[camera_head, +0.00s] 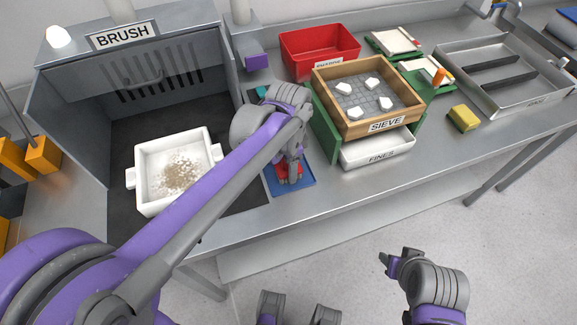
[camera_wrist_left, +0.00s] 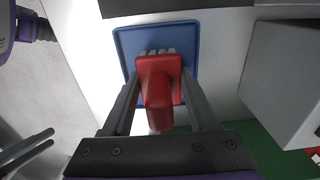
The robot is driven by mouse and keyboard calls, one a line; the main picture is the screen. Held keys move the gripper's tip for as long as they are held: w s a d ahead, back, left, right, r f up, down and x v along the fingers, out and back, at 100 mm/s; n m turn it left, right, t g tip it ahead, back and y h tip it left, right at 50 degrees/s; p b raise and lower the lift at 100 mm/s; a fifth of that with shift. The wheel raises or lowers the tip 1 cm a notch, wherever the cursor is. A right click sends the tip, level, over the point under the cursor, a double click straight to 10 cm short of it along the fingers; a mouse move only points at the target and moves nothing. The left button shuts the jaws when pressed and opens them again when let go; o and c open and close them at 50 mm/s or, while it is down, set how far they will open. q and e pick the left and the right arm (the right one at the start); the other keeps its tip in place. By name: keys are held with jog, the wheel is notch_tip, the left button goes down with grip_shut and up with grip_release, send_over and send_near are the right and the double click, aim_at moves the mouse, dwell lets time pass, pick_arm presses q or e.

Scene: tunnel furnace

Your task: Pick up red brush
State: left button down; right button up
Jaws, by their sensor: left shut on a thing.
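The red brush (camera_wrist_left: 157,85) is between the fingers of my left gripper (camera_wrist_left: 160,92) in the left wrist view, its bristles toward the blue mat (camera_wrist_left: 127,45). In the head view the red brush (camera_head: 287,173) is partly hidden by my left gripper (camera_head: 289,160), over the blue mat (camera_head: 301,187) near the bench's front edge. The fingers are shut on the brush. I cannot tell whether the bristles touch the mat. Parts of my right arm show at the lower right of the head view; its finger opening is not clear.
A white tray with debris (camera_head: 142,158) sits in the grey BRUSH booth (camera_head: 75,95). Right of my gripper are the wooden SIEVE frame (camera_head: 346,116) with white lumps, the FINES tray (camera_head: 362,157) and a yellow block (camera_head: 463,118). A red bin (camera_head: 300,43) stands behind.

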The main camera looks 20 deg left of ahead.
pick_arm(q)
notch_tip(320, 180, up, 10)
jog(key=shift+p, duration=0.5)
jog(key=c, duration=0.8)
grip_release()
jog(key=c, duration=0.6)
jog(key=shift+o, duration=0.2)
